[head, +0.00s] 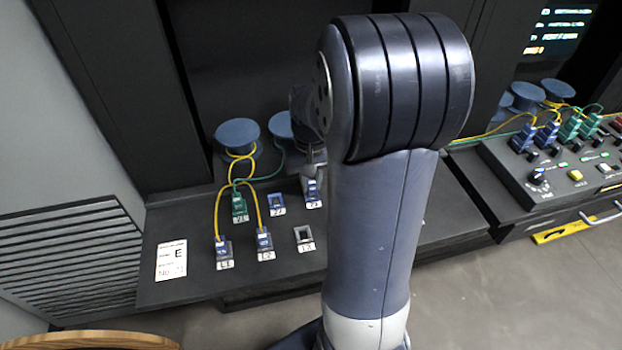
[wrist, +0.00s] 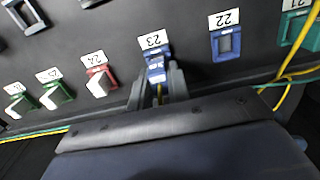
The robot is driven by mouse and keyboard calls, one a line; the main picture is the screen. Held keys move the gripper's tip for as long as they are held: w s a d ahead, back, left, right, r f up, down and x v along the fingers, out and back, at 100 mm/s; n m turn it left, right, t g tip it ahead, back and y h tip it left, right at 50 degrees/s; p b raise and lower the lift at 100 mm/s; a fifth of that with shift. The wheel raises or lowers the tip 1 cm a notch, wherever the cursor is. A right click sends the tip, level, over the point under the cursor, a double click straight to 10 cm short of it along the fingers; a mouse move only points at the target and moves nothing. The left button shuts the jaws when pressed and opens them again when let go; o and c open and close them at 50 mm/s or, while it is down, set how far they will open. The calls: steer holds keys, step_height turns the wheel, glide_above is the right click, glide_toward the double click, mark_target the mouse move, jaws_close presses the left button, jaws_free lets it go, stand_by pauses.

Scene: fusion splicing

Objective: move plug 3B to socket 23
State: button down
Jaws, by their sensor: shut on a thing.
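In the wrist view my gripper (wrist: 157,78) is shut on a blue plug (wrist: 155,68) with a yellow cable running back between the fingers. The plug is at socket 23, right by the label "23" (wrist: 154,40); the plug hides the socket, and I cannot tell whether it is fully seated. The writing on the plug is too small to read. In the head view the blue plug (head: 312,187) shows at the back right of the socket panel, under my gripper (head: 311,168), which is partly hidden by my arm.
Blue socket 22 (wrist: 227,42) beside it is empty. A green plug (wrist: 301,30) sits at 21. Red (wrist: 99,82) and green sockets with white pieces lie on the other side. Blue plugs stand at L1 (head: 222,249) and L2 (head: 264,240); L3 (head: 304,236) is empty. Yellow cables (head: 219,205) arch above the panel.

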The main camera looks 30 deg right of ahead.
steer(key=shift+f+b, duration=0.3)
steer(key=shift+f, duration=0.3)
stand_by(0.5)
steer(key=c, duration=1.3)
jaws_free()
steer(key=shift+o, duration=0.2)
steer(key=shift+r, duration=0.15)
step_height(320, 180, up, 11)
steer(key=shift+f, duration=0.2)
